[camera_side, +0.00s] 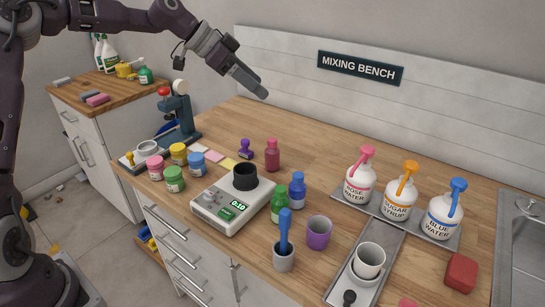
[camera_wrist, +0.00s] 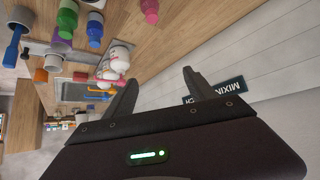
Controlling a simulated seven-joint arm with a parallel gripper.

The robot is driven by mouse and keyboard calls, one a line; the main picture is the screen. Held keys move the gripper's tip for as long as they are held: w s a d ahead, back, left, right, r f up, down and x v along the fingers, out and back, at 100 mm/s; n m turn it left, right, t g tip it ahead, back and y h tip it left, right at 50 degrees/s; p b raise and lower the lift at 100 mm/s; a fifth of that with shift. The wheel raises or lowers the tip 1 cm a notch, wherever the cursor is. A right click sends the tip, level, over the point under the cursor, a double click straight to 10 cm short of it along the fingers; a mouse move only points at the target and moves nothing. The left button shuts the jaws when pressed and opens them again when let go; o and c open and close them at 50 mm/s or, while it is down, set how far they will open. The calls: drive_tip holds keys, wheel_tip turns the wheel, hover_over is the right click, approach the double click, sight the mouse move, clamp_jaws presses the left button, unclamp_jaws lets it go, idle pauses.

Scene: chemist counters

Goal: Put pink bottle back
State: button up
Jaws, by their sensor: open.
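The small pink bottle (camera_side: 272,157) stands upright on the wooden bench, behind the scale and apart from the small green bottle (camera_side: 279,206) and blue bottle (camera_side: 297,191). In the wrist view the pink bottle (camera_wrist: 149,8) shows at the top edge, partly cut off. My gripper (camera_side: 260,92) hangs in the air above the back of the bench, higher than the pink bottle and apart from it. In the wrist view my gripper (camera_wrist: 160,80) has its two fingers spread with nothing between them.
The scale (camera_side: 232,205) carries a black cup (camera_side: 245,176). A purple stamp (camera_side: 246,148) stands left of the pink bottle. Several coloured jars (camera_side: 174,178) are at the left. Pump bottles (camera_side: 398,195) stand on a tray at the right. The bench behind the pink bottle is clear.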

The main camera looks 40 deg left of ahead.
approach(272, 156)
drive_tip(key=w+f, duration=0.2)
drive_tip(key=w, duration=0.1)
drive_tip(key=shift+w+d+f, duration=0.15)
drive_tip(key=shift+d+f, duration=0.05)
drive_tip(key=shift+d, duration=0.15)
drive_tip(key=x, duration=0.7)
drive_tip(key=shift+a+f, duration=0.25)
drive_tip(key=shift+f, duration=0.35)
clamp_jaws()
